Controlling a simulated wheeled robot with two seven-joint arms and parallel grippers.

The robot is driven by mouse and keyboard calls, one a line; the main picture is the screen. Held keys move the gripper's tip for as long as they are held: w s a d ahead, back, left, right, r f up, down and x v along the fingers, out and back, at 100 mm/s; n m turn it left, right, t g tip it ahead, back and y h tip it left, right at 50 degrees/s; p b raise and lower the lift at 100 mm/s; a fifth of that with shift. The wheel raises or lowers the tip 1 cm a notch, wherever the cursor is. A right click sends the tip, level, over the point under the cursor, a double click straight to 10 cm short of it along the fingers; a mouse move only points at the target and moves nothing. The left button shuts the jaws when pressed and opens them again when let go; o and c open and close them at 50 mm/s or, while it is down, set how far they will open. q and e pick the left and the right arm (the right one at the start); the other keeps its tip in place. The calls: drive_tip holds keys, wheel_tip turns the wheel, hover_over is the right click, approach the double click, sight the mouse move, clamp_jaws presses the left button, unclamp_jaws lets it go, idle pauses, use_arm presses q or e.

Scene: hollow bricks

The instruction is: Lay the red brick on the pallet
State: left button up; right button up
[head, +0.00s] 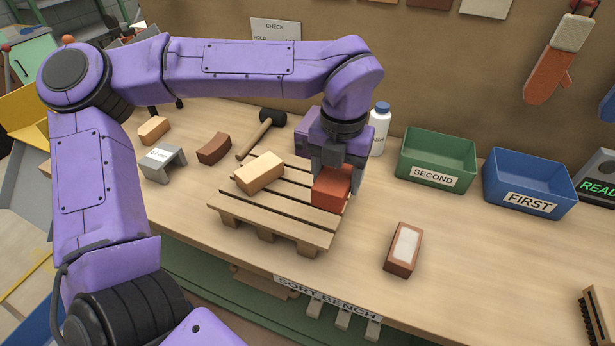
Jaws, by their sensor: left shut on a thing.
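The red brick (331,192) is at the right end of the wooden pallet (262,216). My left gripper (338,178) comes down from above and is shut on the red brick. Whether the brick touches the pallet slats or is just above them, I cannot tell. A tan brick (260,172) lies on the pallet, to the left of the red brick. My right gripper is not in view.
A green bin marked SECOND (436,159) and a blue bin marked FIRST (529,184) stand at the back right. A brown brick with a pale top (403,250) lies right of the pallet. A mallet (262,130) and a white bottle (380,130) are behind it.

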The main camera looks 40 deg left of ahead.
use_arm(q)
drive_tip(key=w+a+f, duration=0.1)
drive_tip(key=a+f, duration=0.1)
drive_tip(key=w+a+f+p, duration=0.1)
drive_tip(key=a+f, duration=0.1)
drive_tip(key=w+a+f, duration=0.1)
drive_tip(key=a, duration=0.1)
drive_tip(key=shift+a+f+p, duration=0.1)
drive_tip(key=shift+f+p, duration=0.25)
drive_tip(key=shift+f, duration=0.05)
drive_tip(key=shift+a+f, duration=0.2)
drive_tip(key=shift+f, duration=0.1)
drive_tip(key=f, duration=0.3)
drive_tip(key=shift+w+a+f, duration=0.2)
drive_tip(key=shift+a+f, duration=0.2)
drive_tip(key=shift+f, duration=0.2)
drive_tip(key=o, duration=1.5)
drive_tip(key=shift+f, duration=0.1)
